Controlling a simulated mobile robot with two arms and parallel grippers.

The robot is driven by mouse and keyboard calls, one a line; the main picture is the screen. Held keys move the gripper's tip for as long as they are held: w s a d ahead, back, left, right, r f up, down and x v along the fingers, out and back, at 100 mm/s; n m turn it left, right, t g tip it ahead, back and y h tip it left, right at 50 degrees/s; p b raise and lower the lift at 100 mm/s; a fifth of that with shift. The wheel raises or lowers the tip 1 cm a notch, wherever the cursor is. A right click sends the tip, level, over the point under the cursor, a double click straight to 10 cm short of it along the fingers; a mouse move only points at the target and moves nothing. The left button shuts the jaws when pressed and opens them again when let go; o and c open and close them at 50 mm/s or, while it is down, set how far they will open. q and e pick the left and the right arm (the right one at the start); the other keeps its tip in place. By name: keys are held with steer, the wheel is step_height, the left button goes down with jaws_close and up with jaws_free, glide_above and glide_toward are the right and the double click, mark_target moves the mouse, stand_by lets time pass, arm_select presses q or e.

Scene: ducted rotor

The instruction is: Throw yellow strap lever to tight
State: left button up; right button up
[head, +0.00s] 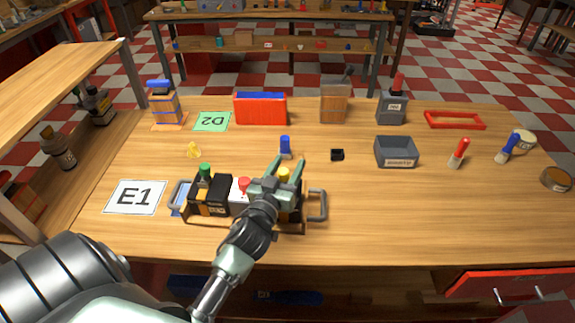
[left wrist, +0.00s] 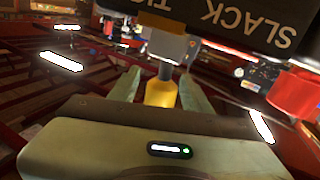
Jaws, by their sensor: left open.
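The yellow strap lever (head: 284,173) stands on a dark lever unit (head: 212,194) with metal side handles, beside green-knobbed and red-knobbed levers. My left gripper (head: 289,162) is over the unit at the yellow lever. In the left wrist view, the yellow knob (left wrist: 160,92) sits between the two open fingers, with gaps visible on both sides. A dark plate (left wrist: 240,22) with upside-down lettering, "SLACK TI" then cut off, is beyond it. The gripper hides part of the unit and the lever's base in the head view. My right gripper is not in view.
The green lever (head: 205,170) and red lever (head: 243,184) stand left of the gripper. A blue-handled item (head: 285,147) stands just behind the unit. A grey bin (head: 396,152) and red screwdriver (head: 458,152) are to the right. The table's front right is clear.

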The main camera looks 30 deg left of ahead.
arm_select(q)
jaws_close()
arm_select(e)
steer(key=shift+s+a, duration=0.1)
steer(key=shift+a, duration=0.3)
arm_select(q)
steer(key=shift+w+d+r+m+p, duration=0.15)
steer(key=shift+d+m+p, duration=0.15)
steer(key=shift+m+p, duration=0.5)
steer(key=shift+w+d+f+m+g+p, duration=0.15)
steer(key=shift+d+m+g+p, duration=0.15)
steer(key=shift+m+p, duration=0.25)
steer(key=shift+w+d+f+m+g+p, duration=0.15)
steer(key=shift+m+g+p, duration=0.15)
steer(key=shift+m+p, duration=0.2)
steer(key=shift+w+d+f+m+g+p, duration=0.2)
steer(key=shift+d+m+g+p, duration=0.15)
steer(key=shift+m+p, duration=0.4)
steer(key=shift+w+d+f+m, duration=0.15)
steer(key=shift+d+f+m, duration=0.25)
steer(key=shift+m, duration=0.7)
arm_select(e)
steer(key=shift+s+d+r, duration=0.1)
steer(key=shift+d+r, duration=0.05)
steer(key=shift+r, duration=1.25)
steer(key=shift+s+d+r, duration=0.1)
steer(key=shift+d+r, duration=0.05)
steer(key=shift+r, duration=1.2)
arm_select(q)
steer(key=shift+y, duration=0.3)
